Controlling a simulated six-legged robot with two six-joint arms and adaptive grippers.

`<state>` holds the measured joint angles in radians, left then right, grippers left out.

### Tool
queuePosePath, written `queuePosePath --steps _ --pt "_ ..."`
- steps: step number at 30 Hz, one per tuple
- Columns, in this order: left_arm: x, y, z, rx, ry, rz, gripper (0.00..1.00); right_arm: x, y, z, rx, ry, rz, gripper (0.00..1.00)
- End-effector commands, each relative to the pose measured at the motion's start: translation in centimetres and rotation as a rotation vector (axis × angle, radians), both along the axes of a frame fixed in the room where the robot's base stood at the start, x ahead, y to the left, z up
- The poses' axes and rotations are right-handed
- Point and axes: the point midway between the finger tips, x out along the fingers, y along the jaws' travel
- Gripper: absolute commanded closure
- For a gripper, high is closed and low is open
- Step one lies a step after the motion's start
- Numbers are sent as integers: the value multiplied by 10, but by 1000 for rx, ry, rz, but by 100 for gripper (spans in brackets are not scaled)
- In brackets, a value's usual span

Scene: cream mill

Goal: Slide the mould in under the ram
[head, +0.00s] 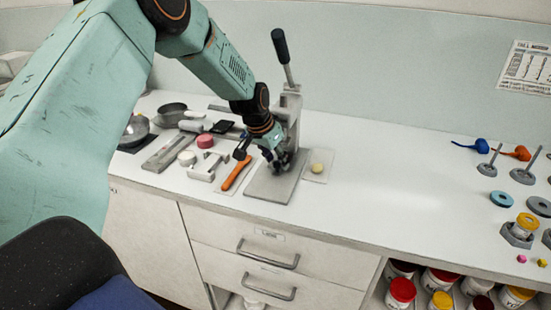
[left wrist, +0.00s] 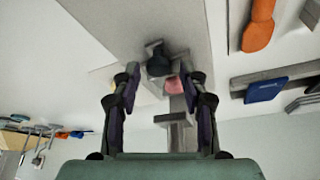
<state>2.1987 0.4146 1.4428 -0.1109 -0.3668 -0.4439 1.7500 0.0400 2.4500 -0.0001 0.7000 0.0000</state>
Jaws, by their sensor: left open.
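The press stands on the bench with a black-tipped lever (head: 282,48) and a flat grey base plate (head: 268,188). The plate also shows in the left wrist view (left wrist: 120,22). My left gripper (head: 281,167) is low over the plate, in front of the press column. In the left wrist view my left gripper (left wrist: 160,78) is open, its fingers either side of a small grey piece with a dark round knob (left wrist: 158,64), which looks like the mould. Something pink (left wrist: 173,85) shows just beyond the knob. The ram is hard to make out behind my gripper. My right gripper is not in view.
The bench further right is clear up to several small stands and jars.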

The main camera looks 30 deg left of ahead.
Motion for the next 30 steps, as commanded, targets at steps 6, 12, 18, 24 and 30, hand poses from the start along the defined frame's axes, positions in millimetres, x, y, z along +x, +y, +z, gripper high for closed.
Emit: queuePosePath --steps 6,12,18,24,30 --pt "0 0 -1 -1 4 -1 53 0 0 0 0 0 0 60" --pt "-2 1 7 -1 3 -1 53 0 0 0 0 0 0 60" --pt "-14 2 37 -3 0 0 53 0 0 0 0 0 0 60" --pt "-28 4 71 -3 -1 -1 53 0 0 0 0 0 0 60" --pt "-40 6 97 -3 1 -1 53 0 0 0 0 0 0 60"
